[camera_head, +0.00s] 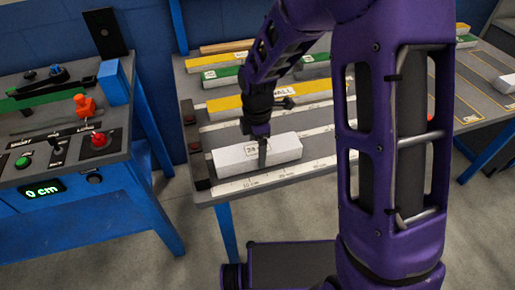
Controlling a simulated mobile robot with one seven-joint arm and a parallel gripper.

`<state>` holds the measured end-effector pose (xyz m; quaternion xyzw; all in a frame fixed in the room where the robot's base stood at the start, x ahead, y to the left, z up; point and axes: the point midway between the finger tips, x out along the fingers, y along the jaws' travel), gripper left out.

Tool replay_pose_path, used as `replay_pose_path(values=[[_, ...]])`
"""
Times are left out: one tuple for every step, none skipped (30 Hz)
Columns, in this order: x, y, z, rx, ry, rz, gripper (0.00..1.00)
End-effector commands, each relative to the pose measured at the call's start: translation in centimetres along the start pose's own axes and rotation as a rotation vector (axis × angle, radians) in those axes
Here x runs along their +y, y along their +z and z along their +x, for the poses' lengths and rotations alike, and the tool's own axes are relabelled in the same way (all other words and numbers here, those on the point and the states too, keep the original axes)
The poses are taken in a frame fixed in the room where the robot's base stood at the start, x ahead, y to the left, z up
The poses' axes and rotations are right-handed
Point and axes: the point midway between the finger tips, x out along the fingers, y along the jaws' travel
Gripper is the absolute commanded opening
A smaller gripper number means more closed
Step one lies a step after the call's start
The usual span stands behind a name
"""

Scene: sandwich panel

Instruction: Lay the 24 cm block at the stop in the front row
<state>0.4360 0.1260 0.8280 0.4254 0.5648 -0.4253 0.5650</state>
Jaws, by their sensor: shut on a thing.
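A white block (285,148) with a label that seems to read 24 lies in the front row of the grey table (205,194), just behind the white ruler strip. Its left end is close to the dark stop (199,170) at the left edge; I cannot tell whether they touch. My gripper (262,153) points down over the block's middle and is shut on it, one finger showing on the near face. The far finger is hidden. The block looks level and on or very near the table top.
Yellow-topped and green-topped blocks (243,100) lie in the rows behind. At left stands a blue control bench with a red button (99,140), a green button (23,163) and a display reading 0 cm (44,189). My purple arm hides the table's middle right.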

Motion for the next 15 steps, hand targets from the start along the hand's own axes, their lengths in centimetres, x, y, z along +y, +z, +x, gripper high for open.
replay_pose_path(values=[[-0.01,0.00,0.18,0.000,0.000,0.000,0.25],[-0.01,0.00,0.24,0.000,0.000,0.000,0.25],[-0.01,0.00,0.32,0.000,0.000,0.000,0.25],[-0.01,0.00,0.38,0.000,0.000,0.000,0.25],[-0.01,0.00,0.44,0.000,0.000,0.000,0.25],[-0.01,0.00,0.44,0.000,0.000,0.000,0.82],[0.00,0.00,0.38,0.000,0.000,0.000,0.88],[0.00,0.00,0.38,0.000,0.000,0.000,0.93],[0.00,0.00,0.38,0.000,0.000,0.000,1.00],[0.00,0.01,0.38,0.000,0.000,0.000,1.00],[0.00,0.00,0.38,0.000,0.000,0.000,1.00],[0.00,0.01,0.38,0.000,0.000,0.000,1.00],[0.00,0.01,0.38,0.000,0.000,0.000,1.00],[0.00,0.01,0.38,0.000,0.000,0.000,1.00],[-0.01,0.01,0.38,0.000,0.000,0.000,1.00]])
